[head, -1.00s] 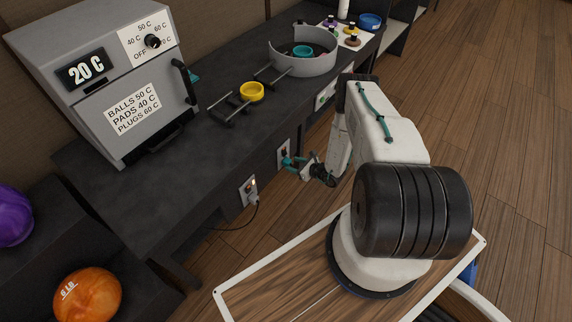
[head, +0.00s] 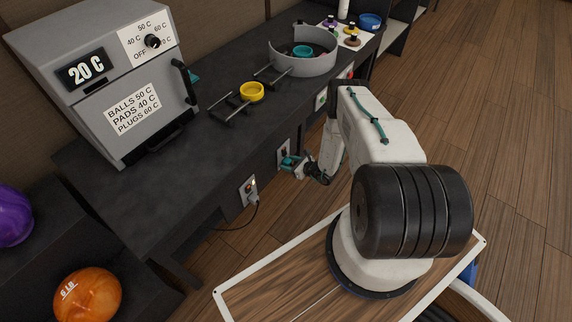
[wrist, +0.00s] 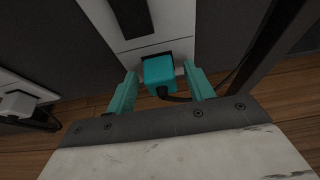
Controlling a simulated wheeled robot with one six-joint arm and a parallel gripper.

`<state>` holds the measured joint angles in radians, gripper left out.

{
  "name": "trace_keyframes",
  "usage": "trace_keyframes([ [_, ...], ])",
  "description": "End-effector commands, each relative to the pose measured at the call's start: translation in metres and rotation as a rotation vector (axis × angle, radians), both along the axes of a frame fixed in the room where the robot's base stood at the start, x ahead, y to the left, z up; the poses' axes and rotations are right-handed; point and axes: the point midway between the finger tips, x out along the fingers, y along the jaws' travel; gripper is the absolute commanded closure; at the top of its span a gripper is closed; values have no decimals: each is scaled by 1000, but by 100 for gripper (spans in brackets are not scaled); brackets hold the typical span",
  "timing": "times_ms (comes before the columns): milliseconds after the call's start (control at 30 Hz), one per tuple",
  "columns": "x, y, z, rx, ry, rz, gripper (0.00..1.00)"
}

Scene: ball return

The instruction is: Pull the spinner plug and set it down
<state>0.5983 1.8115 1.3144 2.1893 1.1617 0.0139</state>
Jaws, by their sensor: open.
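The teal plug (wrist: 159,72) sits at the white socket plate (wrist: 150,48) in the wrist view, with a dark cord running from it to the right. My gripper (wrist: 158,82) is open, with one teal finger on each side of the plug. Small gaps show between the plug and the fingers. In the head view my gripper (head: 289,163) is at the right-hand outlet on the counter's front, and the plug is hard to tell apart from the teal fingers there.
A second outlet with a pale plug (head: 251,192) and black cord is to the left; that plug also shows in the wrist view (wrist: 18,103). Wood floor is open at right.

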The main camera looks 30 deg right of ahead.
Motion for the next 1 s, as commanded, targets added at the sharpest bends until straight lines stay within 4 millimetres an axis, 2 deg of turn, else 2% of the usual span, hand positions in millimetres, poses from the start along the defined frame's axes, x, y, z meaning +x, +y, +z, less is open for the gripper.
trace_keyframes([
  [533, 0, -1, 0, 0, 0, 0, 47],
  [700, 0, -1, 0, 0, 0, 0, 95],
  [733, 0, -1, 0, 0, 0, 0, 100],
  [1000, -5, -3, 0, 0, 0, -1, 100],
])
